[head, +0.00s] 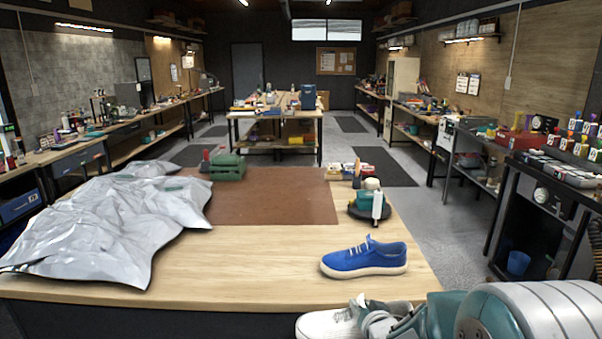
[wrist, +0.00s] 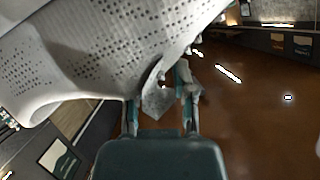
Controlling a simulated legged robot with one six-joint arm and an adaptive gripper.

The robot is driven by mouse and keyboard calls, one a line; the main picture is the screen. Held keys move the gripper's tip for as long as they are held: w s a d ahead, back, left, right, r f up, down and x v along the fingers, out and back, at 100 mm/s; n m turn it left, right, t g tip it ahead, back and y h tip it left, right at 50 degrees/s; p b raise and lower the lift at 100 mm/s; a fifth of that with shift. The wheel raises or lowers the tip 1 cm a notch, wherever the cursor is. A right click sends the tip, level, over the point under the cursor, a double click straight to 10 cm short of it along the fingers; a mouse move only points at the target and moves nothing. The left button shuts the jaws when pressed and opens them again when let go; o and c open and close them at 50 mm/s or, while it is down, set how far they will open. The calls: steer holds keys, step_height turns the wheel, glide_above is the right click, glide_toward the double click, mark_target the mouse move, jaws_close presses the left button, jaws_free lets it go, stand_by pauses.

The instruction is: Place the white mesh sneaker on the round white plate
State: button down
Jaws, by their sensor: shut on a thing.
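The white mesh sneaker (head: 328,324) is at the bottom of the head view, in front of the table's near edge. My gripper (head: 372,318) is shut on it, at its upper right part. In the wrist view the perforated white sneaker (wrist: 85,55) fills the upper left, and my gripper's fingers (wrist: 162,98) hold part of it. The sneaker's lower part is cut off in the head view. I cannot make out a round white plate in either view.
A blue sneaker (head: 363,259) stands on the wooden table (head: 250,268) at the right. A crumpled silver sheet (head: 105,225) covers the left. The table's front middle is clear.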

mark_target(353, 324)
steer(key=shift+m+h, duration=0.6)
steer(key=shift+h, duration=0.1)
steer(key=f, duration=0.2)
steer(key=w+f, duration=0.1)
steer(key=f, duration=0.2)
steer(key=a+f, duration=0.1)
steer(key=f, duration=0.1)
steer(key=shift+w+f, duration=0.2)
steer(key=shift+f, duration=0.05)
steer(key=s+d+f+h, duration=0.1)
steer(key=s+f, duration=0.3)
steer(key=f, duration=0.5)
steer(key=shift+s+f+m, duration=0.3)
steer(key=shift+f+m, duration=0.05)
steer(key=shift+m, duration=0.05)
steer(key=shift+d, duration=0.35)
